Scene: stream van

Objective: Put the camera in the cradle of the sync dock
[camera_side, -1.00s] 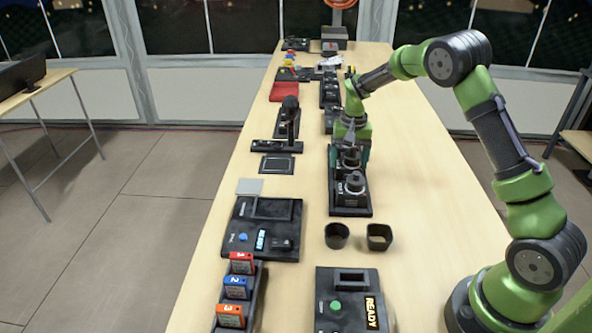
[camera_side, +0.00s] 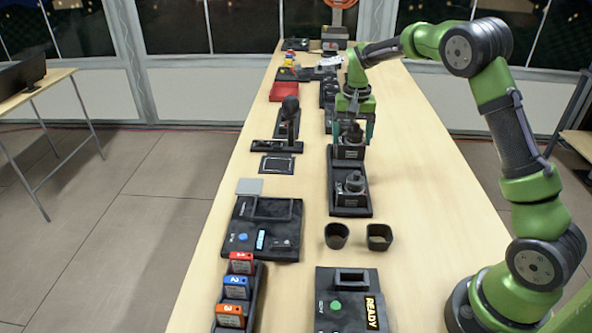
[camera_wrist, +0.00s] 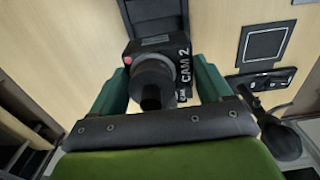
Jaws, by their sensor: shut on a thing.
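A black camera marked "CAM 2" (camera_wrist: 180,68) is between the green fingers of my gripper (camera_wrist: 160,85) in the wrist view. In the side view my gripper (camera_side: 354,128) is shut on this camera (camera_side: 349,148), which is upright over the far end of a long black tray. A second camera (camera_side: 352,190) sits at the tray's near end. A black dock (camera_side: 270,227) with a blue button, lit display and recess lies at left. Another black unit (camera_side: 350,300) with a green button, slot and "READY" display is nearest. I cannot read which is the sync dock.
Two black cups (camera_side: 337,236) (camera_side: 379,237) stand in front of the tray. A rack holds numbered red, blue and orange blocks (camera_side: 236,287) at the near left. A dark microphone-like thing (camera_side: 290,108) stands left of my gripper. The table's right side (camera_side: 440,200) is bare.

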